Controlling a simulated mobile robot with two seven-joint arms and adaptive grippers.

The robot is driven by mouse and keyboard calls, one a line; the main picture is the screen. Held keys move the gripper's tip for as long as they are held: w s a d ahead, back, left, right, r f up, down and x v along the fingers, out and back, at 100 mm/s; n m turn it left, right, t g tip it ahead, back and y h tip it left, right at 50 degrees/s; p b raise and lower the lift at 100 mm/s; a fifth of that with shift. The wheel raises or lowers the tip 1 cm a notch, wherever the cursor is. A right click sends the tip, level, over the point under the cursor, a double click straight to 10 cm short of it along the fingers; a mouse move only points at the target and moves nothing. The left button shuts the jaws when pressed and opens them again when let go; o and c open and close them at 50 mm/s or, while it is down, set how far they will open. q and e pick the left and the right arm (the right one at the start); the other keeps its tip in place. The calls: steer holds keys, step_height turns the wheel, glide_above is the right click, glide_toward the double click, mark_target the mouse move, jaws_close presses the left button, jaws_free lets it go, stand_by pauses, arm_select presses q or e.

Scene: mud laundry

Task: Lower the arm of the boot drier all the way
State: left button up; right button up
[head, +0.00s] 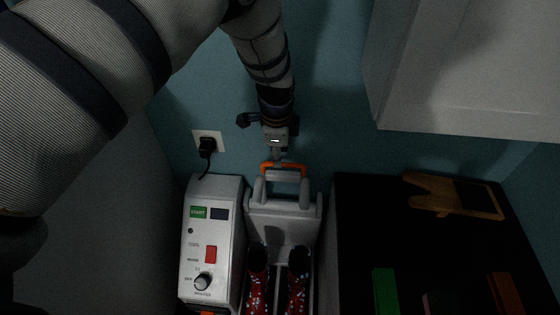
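The boot drier is a pale grey machine with a control panel (211,245) on its left side. Its grey arm (284,205) stands behind the boots and carries an orange handle (270,168) at the top. My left gripper (278,157) comes down from above, with its fingertips at the orange handle. Whether the fingers close around the handle or only touch it is too small and dark to tell. Two red patterned boots (256,290) stand at the front with dark tops. My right gripper is out of view.
A wall socket with a black plug (207,145) is left of the handle. A dark cabinet top (365,225) at right holds a wooden piece (440,192) and a green block (385,291). A white cupboard (470,70) hangs at upper right.

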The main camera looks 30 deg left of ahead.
arm_select(q)
steer(key=f, duration=0.3)
steer(key=shift+w+a+f, duration=0.15)
steer(key=shift+w+f, duration=0.15)
jaws_close()
